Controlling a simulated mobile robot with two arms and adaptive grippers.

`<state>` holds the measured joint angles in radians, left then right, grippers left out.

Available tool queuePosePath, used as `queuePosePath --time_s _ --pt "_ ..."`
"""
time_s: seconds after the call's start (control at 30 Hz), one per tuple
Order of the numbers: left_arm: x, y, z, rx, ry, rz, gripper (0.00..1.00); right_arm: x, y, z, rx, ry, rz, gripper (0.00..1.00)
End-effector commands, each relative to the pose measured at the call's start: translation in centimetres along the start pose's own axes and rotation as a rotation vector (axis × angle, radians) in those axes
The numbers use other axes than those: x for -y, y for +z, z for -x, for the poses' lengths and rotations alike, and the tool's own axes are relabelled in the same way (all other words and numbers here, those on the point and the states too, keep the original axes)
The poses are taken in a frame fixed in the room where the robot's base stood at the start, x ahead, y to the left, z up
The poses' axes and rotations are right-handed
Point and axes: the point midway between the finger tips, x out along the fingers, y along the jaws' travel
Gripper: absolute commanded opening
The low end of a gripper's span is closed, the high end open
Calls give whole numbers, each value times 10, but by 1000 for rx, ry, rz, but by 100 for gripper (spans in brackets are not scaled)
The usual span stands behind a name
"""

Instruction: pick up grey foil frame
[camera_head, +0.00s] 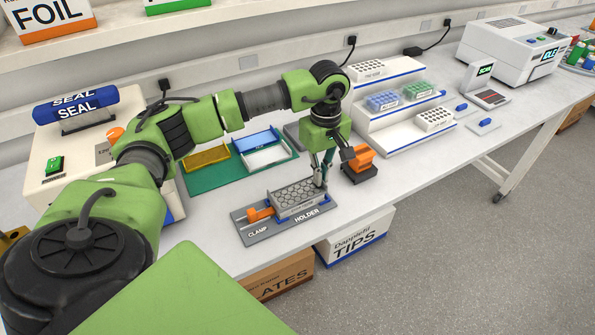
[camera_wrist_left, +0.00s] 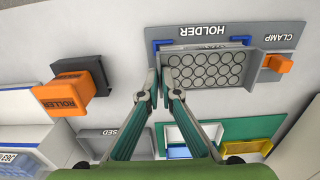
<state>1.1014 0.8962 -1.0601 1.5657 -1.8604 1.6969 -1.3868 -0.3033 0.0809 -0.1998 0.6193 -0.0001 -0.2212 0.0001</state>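The grey foil frame (camera_head: 294,197) appears as the grey rim around a block of round wells, on the grey holder plate (camera_head: 255,235) in the head view. It also shows in the wrist view (camera_wrist_left: 205,86), where the wells are clear. My left gripper (camera_head: 320,182) points down at the frame's right end. In the wrist view its fingertips (camera_wrist_left: 160,72) are close together at the frame's end, with a thin grey edge between them. The exact contact is partly hidden. My right gripper is not in view.
The orange clamp (camera_head: 260,214) is at the holder's left end. A green tray (camera_head: 228,180) with yellow, blue and white sections lies further back left. A white stepped rack (camera_head: 395,135) stands to the right.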

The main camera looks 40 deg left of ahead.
Motion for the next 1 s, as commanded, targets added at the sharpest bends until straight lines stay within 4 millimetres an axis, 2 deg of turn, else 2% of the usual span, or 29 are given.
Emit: queuePosePath --time_s 0.43,0.57,0.67,0.93,1.0 --pt "0 0 2 -1 0 1 0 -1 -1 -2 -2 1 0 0" --pt "-1 -1 11 -2 3 1 0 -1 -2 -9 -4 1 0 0" --pt "-2 -1 26 -3 6 1 0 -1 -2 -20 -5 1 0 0" --pt "16 47 89 -3 7 -7 0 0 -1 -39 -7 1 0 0" --pt "22 65 96 -3 4 -8 0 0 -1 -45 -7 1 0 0"
